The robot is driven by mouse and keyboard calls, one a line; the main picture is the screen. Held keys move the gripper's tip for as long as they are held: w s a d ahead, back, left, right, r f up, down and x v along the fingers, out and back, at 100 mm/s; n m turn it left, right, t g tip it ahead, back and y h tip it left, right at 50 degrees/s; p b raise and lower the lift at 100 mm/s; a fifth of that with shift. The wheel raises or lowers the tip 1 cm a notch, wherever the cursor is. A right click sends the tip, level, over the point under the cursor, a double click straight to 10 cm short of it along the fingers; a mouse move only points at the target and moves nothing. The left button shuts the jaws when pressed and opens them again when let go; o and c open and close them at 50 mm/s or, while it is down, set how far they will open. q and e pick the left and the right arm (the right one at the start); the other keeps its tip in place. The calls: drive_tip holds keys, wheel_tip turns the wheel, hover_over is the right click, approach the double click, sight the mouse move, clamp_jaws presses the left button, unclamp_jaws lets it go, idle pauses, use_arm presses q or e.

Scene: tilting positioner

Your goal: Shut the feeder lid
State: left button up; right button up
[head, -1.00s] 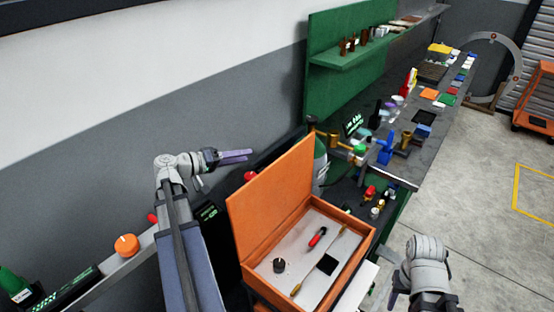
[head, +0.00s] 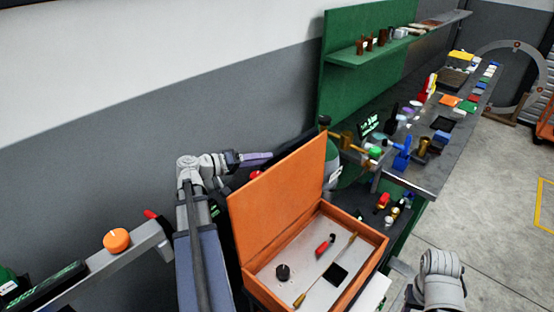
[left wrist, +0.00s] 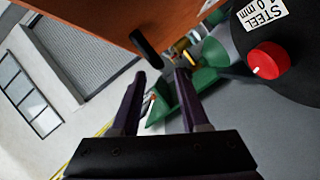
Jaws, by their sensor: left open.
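The feeder is an orange box (head: 368,262) with its orange lid (head: 278,200) standing open, hinged on its left side. In the left wrist view, an orange-brown panel that looks like the lid (left wrist: 105,22) crosses the top, with a black bar-like part (left wrist: 146,47) on its edge. My left gripper (head: 262,157) is open and empty behind the lid, on its outer side near the upper edge. Its two fingers (left wrist: 160,74) are apart in the left wrist view; contact with the lid is not visible. My right gripper is at the lower right, its fingers unclear.
The box holds a black knob (head: 283,272), a red-handled tool (head: 325,244) and a dark square (head: 335,274). A cluttered workbench (head: 430,178) stands beyond it. A red knob (left wrist: 268,60) on a dark round body is at the wrist view's right. Open floor lies right.

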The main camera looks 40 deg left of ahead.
sight(277, 157)
use_arm(q)
drive_tip(key=b+x, duration=0.1)
drive_tip(key=x, duration=0.4)
drive_tip(key=shift+w+d+f, duration=0.1)
drive_tip(key=shift+w+f, duration=0.05)
drive_tip(key=shift+w, duration=0.2)
clamp_jaws()
idle(1.2)
